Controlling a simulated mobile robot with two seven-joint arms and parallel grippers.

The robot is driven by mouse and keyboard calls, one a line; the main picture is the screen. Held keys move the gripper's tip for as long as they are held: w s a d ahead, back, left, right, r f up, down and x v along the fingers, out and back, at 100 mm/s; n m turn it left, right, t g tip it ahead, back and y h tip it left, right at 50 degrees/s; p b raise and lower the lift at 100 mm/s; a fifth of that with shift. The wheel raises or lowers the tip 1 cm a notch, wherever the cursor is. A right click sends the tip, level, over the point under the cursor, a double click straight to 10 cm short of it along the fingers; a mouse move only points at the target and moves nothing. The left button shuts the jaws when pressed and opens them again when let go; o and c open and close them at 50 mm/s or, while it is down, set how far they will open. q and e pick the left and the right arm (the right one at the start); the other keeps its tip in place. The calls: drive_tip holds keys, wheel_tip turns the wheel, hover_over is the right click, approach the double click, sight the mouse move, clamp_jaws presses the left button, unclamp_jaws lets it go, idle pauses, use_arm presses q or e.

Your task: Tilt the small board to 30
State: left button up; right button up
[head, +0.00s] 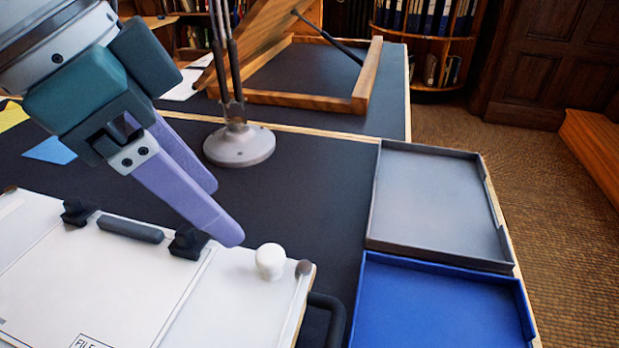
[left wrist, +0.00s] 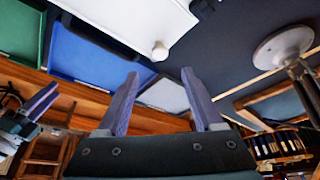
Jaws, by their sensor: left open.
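The small board (head: 235,300) is the white drafting board at the lower left of the head view, cut off by the frame. It carries a white round knob (head: 270,262) near its far right corner, dark clips and a sheet. In the left wrist view the board (left wrist: 125,18) is at the top, with the knob (left wrist: 159,51) at its corner.
A grey tray (head: 440,205) and a blue tray (head: 440,305) lie right of the board. A lamp base (head: 240,145) stands behind the left gripper. A larger wooden tilted board (head: 265,40) is at the back. Dark desk surface (head: 310,180) between them is clear.

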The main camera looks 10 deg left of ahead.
sight(269, 254)
use_arm(q)
drive_tip(key=b+x, duration=0.3)
drive_tip(key=x, duration=0.6)
drive_tip(key=shift+w+d+f, duration=0.15)
drive_tip(key=shift+f, duration=0.2)
use_arm(e)
drive_tip(key=f, duration=0.3)
drive_tip(key=shift+d+f, duration=0.15)
drive_tip(key=shift+d, duration=0.05)
use_arm(q)
clamp_jaws()
use_arm(e)
drive_tip(key=shift+a, duration=0.1)
idle(0.3)
